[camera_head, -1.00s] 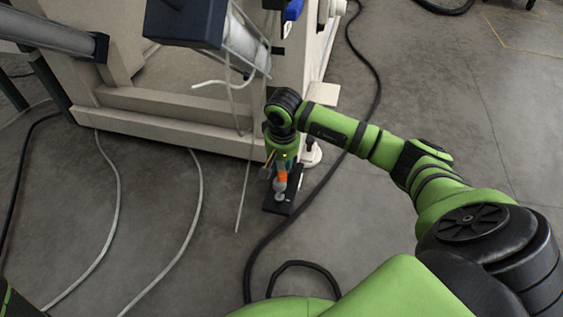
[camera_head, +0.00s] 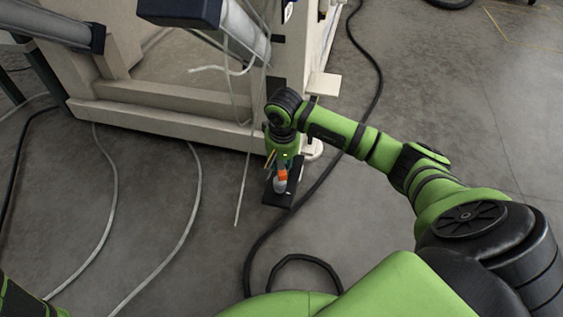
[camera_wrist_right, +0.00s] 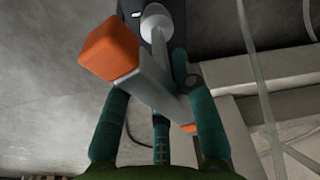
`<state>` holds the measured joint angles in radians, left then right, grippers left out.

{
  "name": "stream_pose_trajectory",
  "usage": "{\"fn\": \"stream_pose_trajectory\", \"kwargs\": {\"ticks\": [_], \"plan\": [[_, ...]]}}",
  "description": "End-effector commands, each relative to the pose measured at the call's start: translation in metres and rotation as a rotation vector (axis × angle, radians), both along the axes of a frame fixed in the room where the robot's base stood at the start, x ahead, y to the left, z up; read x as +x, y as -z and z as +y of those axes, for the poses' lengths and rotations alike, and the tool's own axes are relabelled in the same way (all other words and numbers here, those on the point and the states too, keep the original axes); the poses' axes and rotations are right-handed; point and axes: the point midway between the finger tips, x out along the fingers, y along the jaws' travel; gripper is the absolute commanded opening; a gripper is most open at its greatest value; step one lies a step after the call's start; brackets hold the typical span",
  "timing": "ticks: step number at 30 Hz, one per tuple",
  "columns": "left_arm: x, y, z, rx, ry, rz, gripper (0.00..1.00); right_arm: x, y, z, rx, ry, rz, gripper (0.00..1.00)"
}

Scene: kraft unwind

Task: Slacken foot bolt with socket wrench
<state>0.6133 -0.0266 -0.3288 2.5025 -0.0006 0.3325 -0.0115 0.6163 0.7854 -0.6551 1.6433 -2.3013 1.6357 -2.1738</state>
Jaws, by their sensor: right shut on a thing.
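The socket wrench (camera_wrist_right: 150,78), a grey bar with orange ends, is in my right gripper (camera_wrist_right: 155,112), whose teal fingers are closed around it in the right wrist view. Its grey round head (camera_wrist_right: 154,20) is over a dark plate (camera_wrist_right: 177,12). In the head view my right gripper (camera_head: 284,158) points down over the dark foot plate (camera_head: 278,197), with an orange end of the wrench (camera_head: 281,175) showing below it. The foot bolt is not clearly visible; I cannot tell whether the socket is seated on it. My left gripper is out of view.
The beige machine frame (camera_head: 165,120) stands behind and left of the plate. A black cable (camera_head: 320,180) runs close on its right, and pale cables (camera_head: 190,220) lie on the left. A pale round foot (camera_head: 314,150) is behind my gripper. Floor at right is open.

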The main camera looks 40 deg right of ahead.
Motion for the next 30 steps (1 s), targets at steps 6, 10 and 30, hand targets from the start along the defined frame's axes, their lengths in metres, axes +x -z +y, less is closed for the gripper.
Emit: {"fn": "stream_pose_trajectory", "kwargs": {"ticks": [6, 10, 30], "plan": [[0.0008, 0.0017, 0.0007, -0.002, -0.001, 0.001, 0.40, 0.0010, 0.0020, -0.0003, 0.000, 0.002, -0.002, 0.00], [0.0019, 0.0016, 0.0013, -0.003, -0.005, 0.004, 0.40, 0.0008, 0.0019, -0.0001, 0.000, 0.002, -0.002, 0.00], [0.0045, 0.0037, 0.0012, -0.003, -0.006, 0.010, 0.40, 0.0004, 0.0060, -0.0005, 0.000, 0.001, -0.002, 0.00]]}}
